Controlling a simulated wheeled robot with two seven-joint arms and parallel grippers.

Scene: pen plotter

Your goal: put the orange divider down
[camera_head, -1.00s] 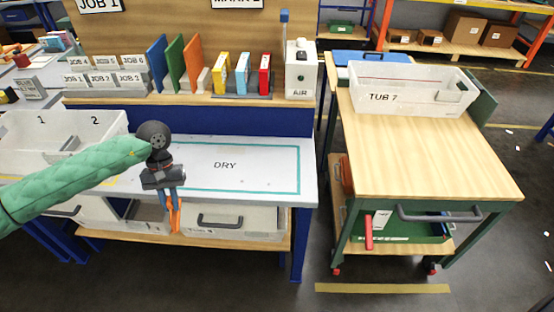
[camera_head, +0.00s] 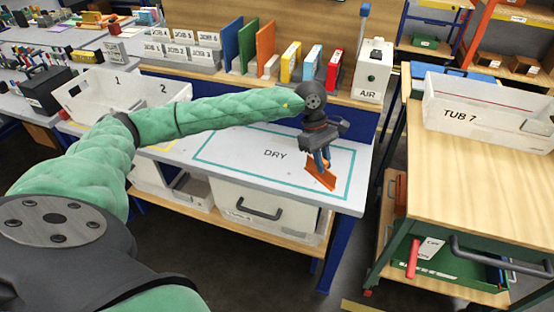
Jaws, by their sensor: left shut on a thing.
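My left gripper (camera_head: 321,162) is at the right part of the area marked DRY (camera_head: 240,161), with its fingers pointing down. It is shut on a small orange divider (camera_head: 321,178). The divider hangs tilted below the fingers, inside or over the right end of the teal outline. I cannot tell whether its lower edge touches the white bench top. Another, larger orange divider (camera_head: 265,46) stands upright on the shelf, beside a green and a blue one. My right gripper is not in view.
A white bin marked 1 and 2 (camera_head: 95,103) stands at the bench's left. The AIR box (camera_head: 373,72) and several coloured binders stand on the shelf behind. Most of the DRY area is bare.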

